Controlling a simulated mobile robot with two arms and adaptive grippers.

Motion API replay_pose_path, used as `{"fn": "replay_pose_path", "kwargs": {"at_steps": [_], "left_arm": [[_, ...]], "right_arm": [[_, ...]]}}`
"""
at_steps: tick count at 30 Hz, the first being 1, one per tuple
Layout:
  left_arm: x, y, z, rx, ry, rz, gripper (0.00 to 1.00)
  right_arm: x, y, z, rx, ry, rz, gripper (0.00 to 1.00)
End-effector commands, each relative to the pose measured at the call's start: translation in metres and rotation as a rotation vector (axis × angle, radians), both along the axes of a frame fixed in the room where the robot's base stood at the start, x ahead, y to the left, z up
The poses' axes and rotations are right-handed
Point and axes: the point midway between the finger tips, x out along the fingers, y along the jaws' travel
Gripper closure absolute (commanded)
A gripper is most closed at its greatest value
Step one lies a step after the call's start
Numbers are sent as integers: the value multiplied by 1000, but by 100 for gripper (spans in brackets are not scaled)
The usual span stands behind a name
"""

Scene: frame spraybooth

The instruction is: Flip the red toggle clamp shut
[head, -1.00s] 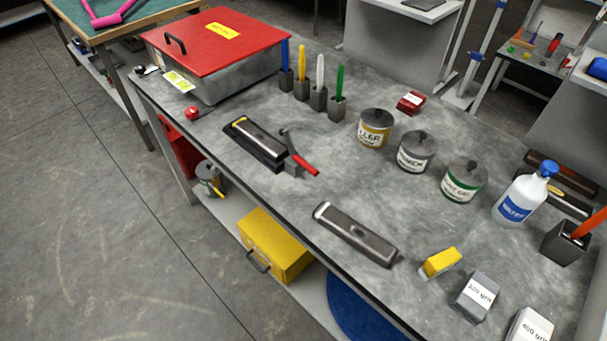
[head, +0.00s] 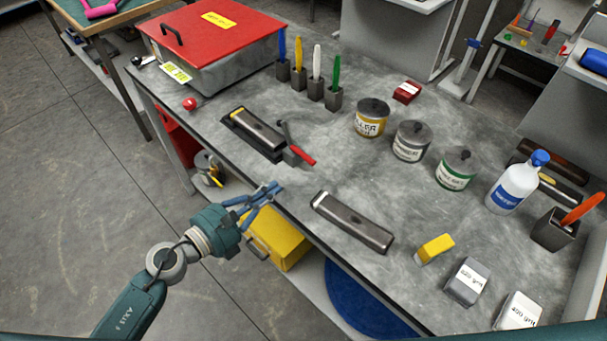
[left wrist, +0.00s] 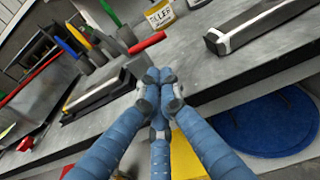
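The toggle clamp's red handle (head: 302,156) sits at the right end of a long dark block in a black holder (head: 255,134), near the bench's front edge. The handle lies low, pointing right and toward the front edge; a dark bar stands up from the clamp's grey base. The red handle also shows in the left wrist view (left wrist: 148,43), just beyond my fingertips. My left gripper (head: 277,188) is at the bench's front edge, in front of the clamp and apart from it. Its blue fingers come together at the tips (left wrist: 158,76), with nothing between them. My right gripper is not in view.
A second long dark block (head: 352,222) lies right of my left gripper. Several tins (head: 411,141), a white bottle (head: 512,185) and abrasive blocks (head: 467,282) stand further right. A red-lidded box (head: 215,40) is at the back left. A yellow case (head: 283,245) is below the bench.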

Motion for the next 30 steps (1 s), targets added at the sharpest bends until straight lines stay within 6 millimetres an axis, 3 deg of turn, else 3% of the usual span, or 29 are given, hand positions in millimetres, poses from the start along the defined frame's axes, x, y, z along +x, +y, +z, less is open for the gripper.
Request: {"fn": "replay_pose_path", "kwargs": {"at_steps": [1,4,19,30], "left_arm": [[-1,-2,-6,14,-19,-9,100],[-2,-4,-7,34,-40,-22,100],[0,-6,-5,42,-50,-26,100],[41,-47,-11,39,-49,-25,100]], "right_arm": [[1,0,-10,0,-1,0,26],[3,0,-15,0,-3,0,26],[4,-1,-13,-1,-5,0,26],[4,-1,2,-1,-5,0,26]]}}
